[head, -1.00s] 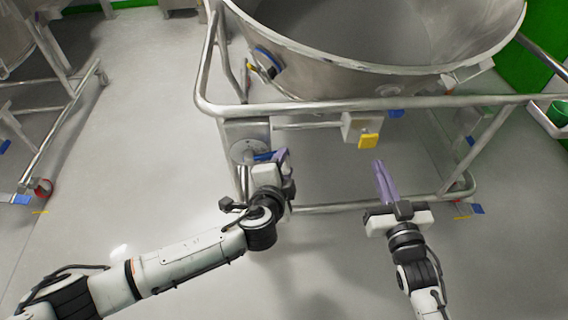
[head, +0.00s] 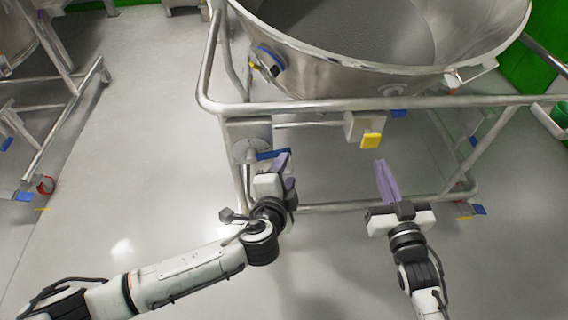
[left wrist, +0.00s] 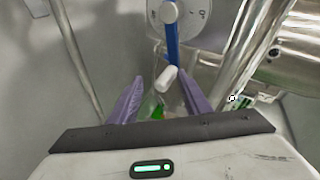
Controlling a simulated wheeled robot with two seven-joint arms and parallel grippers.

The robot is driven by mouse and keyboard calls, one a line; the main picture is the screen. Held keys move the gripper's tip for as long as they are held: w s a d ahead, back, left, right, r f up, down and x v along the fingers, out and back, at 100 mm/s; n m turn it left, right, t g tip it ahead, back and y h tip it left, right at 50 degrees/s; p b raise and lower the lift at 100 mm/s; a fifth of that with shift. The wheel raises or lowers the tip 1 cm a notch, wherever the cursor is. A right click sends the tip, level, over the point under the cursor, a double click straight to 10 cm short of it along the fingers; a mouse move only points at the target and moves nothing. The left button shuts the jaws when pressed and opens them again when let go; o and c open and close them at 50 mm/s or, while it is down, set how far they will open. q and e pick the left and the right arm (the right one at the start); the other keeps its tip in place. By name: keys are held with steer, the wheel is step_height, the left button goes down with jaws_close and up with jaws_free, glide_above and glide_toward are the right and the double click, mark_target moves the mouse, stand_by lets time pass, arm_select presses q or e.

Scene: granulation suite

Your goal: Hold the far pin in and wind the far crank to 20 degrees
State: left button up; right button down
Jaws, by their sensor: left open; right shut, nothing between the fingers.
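A grey dial (head: 246,150) with a blue crank arm (head: 272,155) sits on the left of the steel frame. In the left wrist view the crank arm (left wrist: 172,42) runs down from the dial (left wrist: 203,14) to a white knob (left wrist: 165,78). My left gripper (head: 283,164) is open, its purple fingers to either side of the knob's lower end, with gaps visible. A yellow pin tab (head: 371,141) hangs from a grey box (head: 356,125) under the top rail. My right gripper (head: 381,163) is shut and empty, its tips just below and right of the tab, apart in the picture.
A large steel bowl (head: 390,60) rises behind the frame's top rail (head: 310,106). A lower rail (head: 340,206) crosses near my grippers. Another wheeled frame (head: 70,110) stands at left. The floor between is clear.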

arm_select(q)
steer(key=s, duration=0.7)
steer(key=shift+s, duration=0.2)
stand_by(0.4)
